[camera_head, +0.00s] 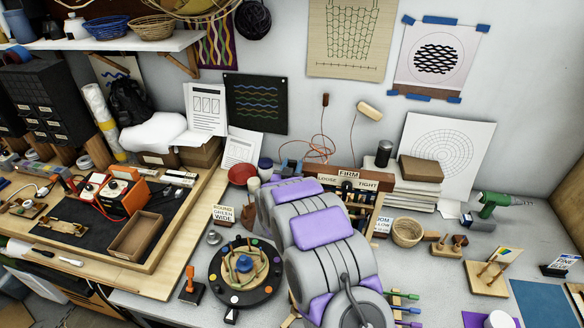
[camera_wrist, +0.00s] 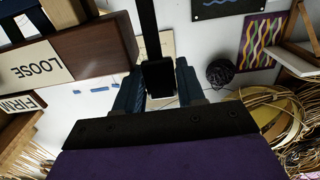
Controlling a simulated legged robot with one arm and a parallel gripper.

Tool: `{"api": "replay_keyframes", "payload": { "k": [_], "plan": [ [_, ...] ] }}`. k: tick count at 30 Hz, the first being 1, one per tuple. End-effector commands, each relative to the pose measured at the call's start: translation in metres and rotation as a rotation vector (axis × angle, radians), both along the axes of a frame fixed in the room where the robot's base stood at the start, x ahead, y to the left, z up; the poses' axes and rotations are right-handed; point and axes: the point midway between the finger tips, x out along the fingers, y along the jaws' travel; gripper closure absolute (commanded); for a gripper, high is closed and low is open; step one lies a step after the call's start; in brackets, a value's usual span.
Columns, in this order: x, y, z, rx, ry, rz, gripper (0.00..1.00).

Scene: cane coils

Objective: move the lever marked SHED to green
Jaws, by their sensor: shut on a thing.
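In the wrist view my gripper (camera_wrist: 157,82) has its two blue-grey fingers on either side of a black bar with a thicker block (camera_wrist: 159,76), and is shut on it. The bar runs up out of the picture. I cannot read SHED on anything, so I cannot tell whether this bar is that lever. In the head view my purple and grey arm reaches to the left end of a wooden rack (camera_head: 374,196) with a sign reading LOOSE, FIRM, TIGHT (camera_head: 349,181). The arm hides part of the rack. No green mark for the lever is readable.
A round dial with coloured dots (camera_head: 246,270) is left of my arm, beside a ROUND GREEN WIDE sign (camera_head: 225,214). Coloured pegs (camera_head: 404,295) lie right of my arm. A small basket (camera_head: 407,232) and stacked books (camera_head: 417,190) stand right of the rack.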

Motion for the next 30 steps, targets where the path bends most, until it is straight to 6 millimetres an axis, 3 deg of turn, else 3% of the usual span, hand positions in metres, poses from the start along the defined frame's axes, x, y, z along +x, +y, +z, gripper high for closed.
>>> {"api": "replay_keyframes", "payload": {
  "k": [6, 22, 23, 30],
  "plan": [
    [0.029, -0.005, 0.008, 0.007, 0.027, -0.002, 1.0],
    [0.035, -0.005, 0.005, 0.022, 0.116, 0.003, 1.0],
    [0.035, -0.005, 0.005, 0.022, 0.116, 0.003, 0.61],
    [0.035, -0.006, 0.005, 0.023, 0.116, 0.001, 0.4]
  ]
}}
